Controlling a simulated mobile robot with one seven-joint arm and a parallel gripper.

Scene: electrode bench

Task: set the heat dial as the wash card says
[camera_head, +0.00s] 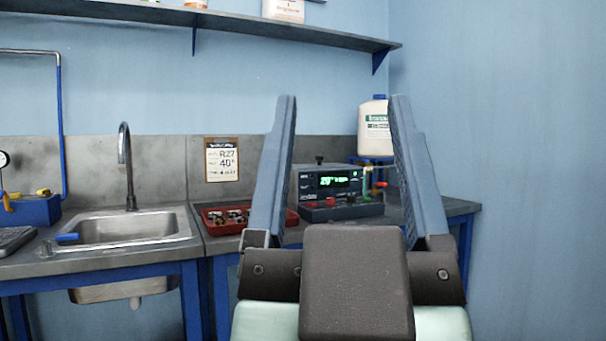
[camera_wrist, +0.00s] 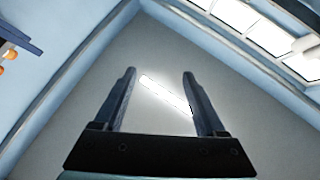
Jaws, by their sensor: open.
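The wash card (camera_head: 222,160) hangs on the grey splashback behind the bench, right of the tap; I read "A27" and "40°", but its lowest line is too small. A dark instrument (camera_head: 333,184) with a green lit display stands on the bench; the display seems to begin with "29". Small knobs show low on its front, but I cannot tell which is the heat dial. My gripper (camera_head: 343,98) points up close to the camera, open and empty, well in front of the instrument. In the wrist view my open gripper (camera_wrist: 158,73) faces the ceiling.
A red tray (camera_head: 208,222) of small parts lies left of the instrument. A sink (camera_head: 130,230) with a tall tap (camera_head: 125,150) is farther left. A white jug (camera_head: 374,130) stands behind at right. A shelf (camera_head: 200,20) runs above.

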